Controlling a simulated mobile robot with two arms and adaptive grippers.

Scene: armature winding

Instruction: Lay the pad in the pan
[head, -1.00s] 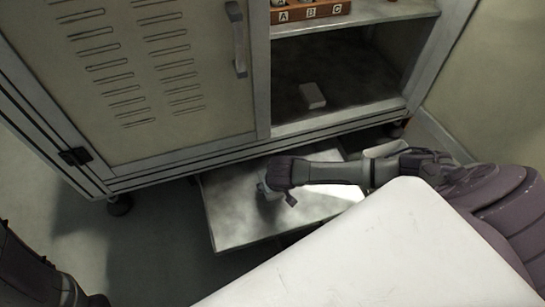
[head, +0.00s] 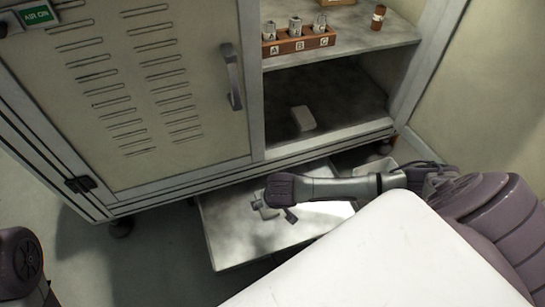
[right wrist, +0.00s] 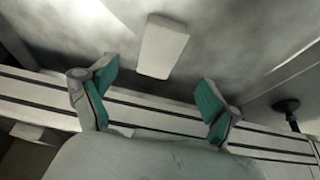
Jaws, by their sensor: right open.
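The pad is a small pale block (head: 303,118) lying on the dark lower shelf of the cabinet, and it also shows in the right wrist view (right wrist: 163,47). The pan is a flat grey metal tray (head: 232,235) sticking out below the cabinet, with no pad on it. My right gripper (head: 268,208) appears over the pan in the head view. In the right wrist view its two green-padded fingers (right wrist: 159,78) are open and empty, with the pad beyond and between them. My left gripper is out of view; only part of my left arm shows at lower left.
The cabinet's closed vented door (head: 150,90) with its handle (head: 231,76) is left of the open shelves. The upper shelf holds a wooden rack (head: 300,41) marked A, B, C and a brown bottle (head: 378,17). The shelf's front edge (head: 330,134) lies before the pad.

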